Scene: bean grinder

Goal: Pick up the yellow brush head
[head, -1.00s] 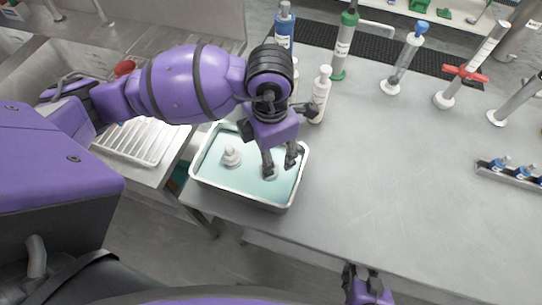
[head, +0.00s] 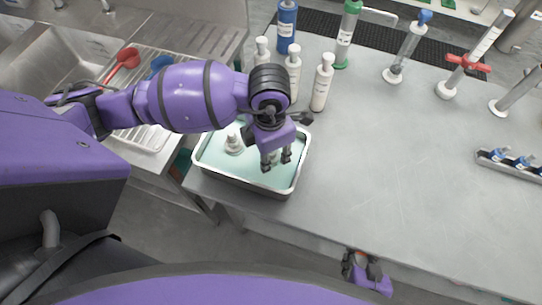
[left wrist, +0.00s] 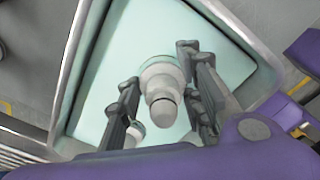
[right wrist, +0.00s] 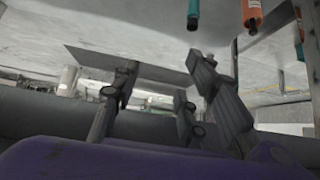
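No clearly yellow brush head shows; the small parts look pale white or grey. A metal tray (head: 295,180) with a pale green inside stands at the table's left front corner. One pale stepped part (head: 233,146) stands upright in it, left of my left gripper (head: 278,160). In the left wrist view, a pale rounded part (left wrist: 162,95) lies between the open fingers (left wrist: 158,75), with gaps at its sides. Another pale part (left wrist: 135,133) is partly hidden by the left finger. My right gripper (right wrist: 160,85) is open and empty, low by the table's front edge.
White bottles (head: 322,85) and a blue bottle (head: 287,25) stand behind the tray. Several cylinders (head: 408,52) line the back, and a small rack (head: 510,162) is at the right. The middle of the table (head: 400,180) is clear. A sink (head: 70,50) is at the left.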

